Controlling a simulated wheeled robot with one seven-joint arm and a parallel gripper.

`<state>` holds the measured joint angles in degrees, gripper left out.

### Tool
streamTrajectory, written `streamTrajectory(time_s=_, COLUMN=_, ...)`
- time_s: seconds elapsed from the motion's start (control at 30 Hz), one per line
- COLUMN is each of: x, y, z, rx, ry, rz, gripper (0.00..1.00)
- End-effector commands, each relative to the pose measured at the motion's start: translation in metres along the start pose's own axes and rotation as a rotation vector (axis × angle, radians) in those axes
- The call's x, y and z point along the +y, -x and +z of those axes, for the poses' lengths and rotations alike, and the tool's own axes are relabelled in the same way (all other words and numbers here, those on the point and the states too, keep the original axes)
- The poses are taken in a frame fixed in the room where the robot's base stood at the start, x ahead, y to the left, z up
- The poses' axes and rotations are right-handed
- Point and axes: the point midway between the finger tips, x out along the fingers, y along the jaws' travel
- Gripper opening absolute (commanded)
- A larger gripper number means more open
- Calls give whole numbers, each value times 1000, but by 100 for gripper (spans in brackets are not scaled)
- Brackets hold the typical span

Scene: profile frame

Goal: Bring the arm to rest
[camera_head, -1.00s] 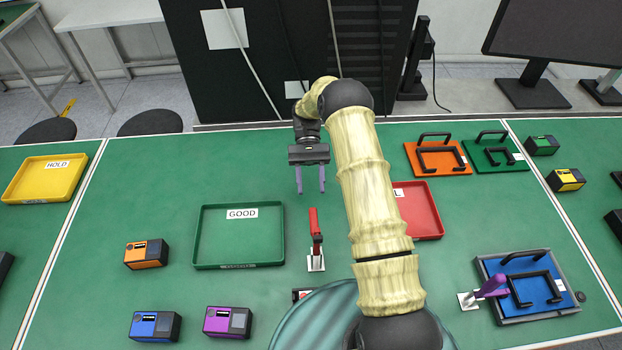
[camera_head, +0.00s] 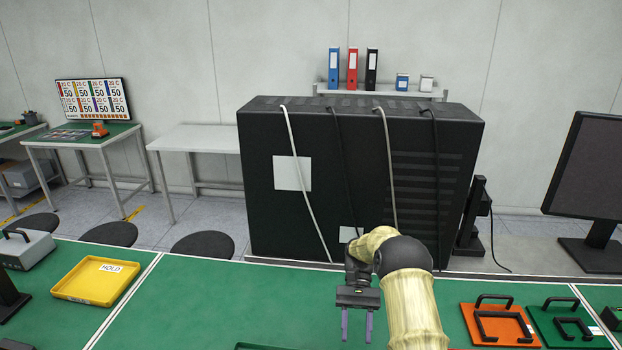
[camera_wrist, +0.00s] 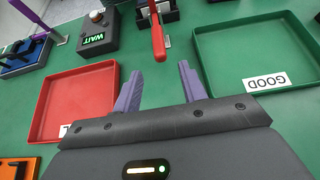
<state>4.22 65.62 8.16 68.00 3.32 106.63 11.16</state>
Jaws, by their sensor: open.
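My gripper (camera_head: 357,325) hangs over the green table (camera_head: 210,300) near its far edge in the head view, with its two purple fingers apart and nothing between them. My arm, in a pale yellow cover, comes in from the bottom of that view. In the wrist view my gripper (camera_wrist: 160,85) also shows open and empty above the table, between a red tray (camera_wrist: 72,105) on the left and the green GOOD tray (camera_wrist: 258,45) on the right. A red-handled clamp (camera_wrist: 157,35) stands beyond the fingertips.
A large black cabinet (camera_head: 360,180) stands behind the table. A yellow HOLD tray (camera_head: 98,279) lies at the left. Orange (camera_head: 497,327) and green (camera_head: 570,328) plates with black handles lie at the right, near a monitor (camera_head: 592,180). A WAIT box (camera_wrist: 98,35) shows in the wrist view.

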Motion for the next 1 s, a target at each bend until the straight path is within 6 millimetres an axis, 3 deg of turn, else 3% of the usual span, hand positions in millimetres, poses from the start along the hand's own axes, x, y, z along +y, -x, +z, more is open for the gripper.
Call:
streamTrajectory(time_s=0.57, x=14, y=-14, z=78, rx=604, ry=53, rz=30, gripper=42)
streamTrajectory(time_s=1.0, x=37, y=-54, z=142, rx=1076, ry=115, rz=56, gripper=42)
